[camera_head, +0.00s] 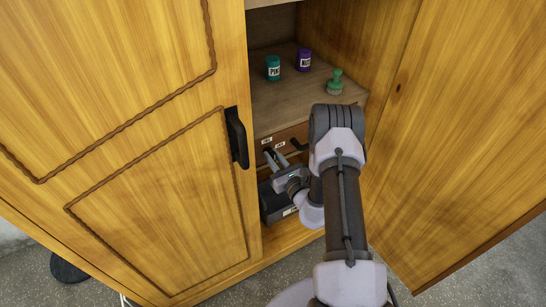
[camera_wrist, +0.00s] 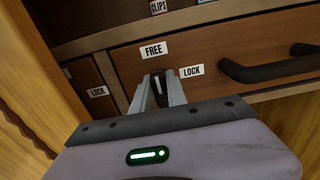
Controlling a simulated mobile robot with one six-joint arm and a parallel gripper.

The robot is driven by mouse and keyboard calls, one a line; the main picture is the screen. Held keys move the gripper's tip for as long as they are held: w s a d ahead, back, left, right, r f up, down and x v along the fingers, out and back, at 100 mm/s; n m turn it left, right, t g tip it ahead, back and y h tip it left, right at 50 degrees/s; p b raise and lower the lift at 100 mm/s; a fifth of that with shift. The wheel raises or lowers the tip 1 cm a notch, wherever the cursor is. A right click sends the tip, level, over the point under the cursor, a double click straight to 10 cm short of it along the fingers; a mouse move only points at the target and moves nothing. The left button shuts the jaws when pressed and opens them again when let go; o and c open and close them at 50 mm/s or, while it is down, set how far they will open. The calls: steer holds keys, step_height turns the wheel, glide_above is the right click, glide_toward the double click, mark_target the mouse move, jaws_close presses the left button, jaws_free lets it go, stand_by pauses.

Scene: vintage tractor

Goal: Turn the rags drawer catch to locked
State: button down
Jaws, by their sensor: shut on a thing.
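My gripper (camera_wrist: 158,93) is shut on a small dark catch (camera_wrist: 159,77) on a brown wooden drawer front (camera_wrist: 225,50) in the wrist view. The fingers hide most of the catch. Its visible end points up, just below the FREE label (camera_wrist: 153,49) and left of the LOCK label (camera_wrist: 191,71). No rags label can be read. In the head view, my gripper (camera_head: 271,157) reaches the drawer front (camera_head: 292,136) inside the cabinet, and the catch itself cannot be made out.
A dark drawer handle (camera_wrist: 270,70) lies right of the catch. Another LOCK label (camera_wrist: 97,91) is at left. Cabinet doors (camera_head: 150,190) flank the opening.

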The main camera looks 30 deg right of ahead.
steer(key=m+p, duration=0.1)
steer(key=m, duration=0.4)
steer(key=shift+d, duration=0.15)
steer(key=m+p, duration=0.1)
steer(key=m, duration=0.3)
steer(key=shift+d+m, duration=0.1)
steer(key=shift+m, duration=0.2)
steer(key=m+p, duration=0.1)
steer(key=m, duration=0.3)
steer(key=shift+f, duration=0.2)
steer(key=shift+f+m, duration=0.1)
steer(key=shift+m, duration=2)
steer(key=c, duration=1.3)
jaws_free()
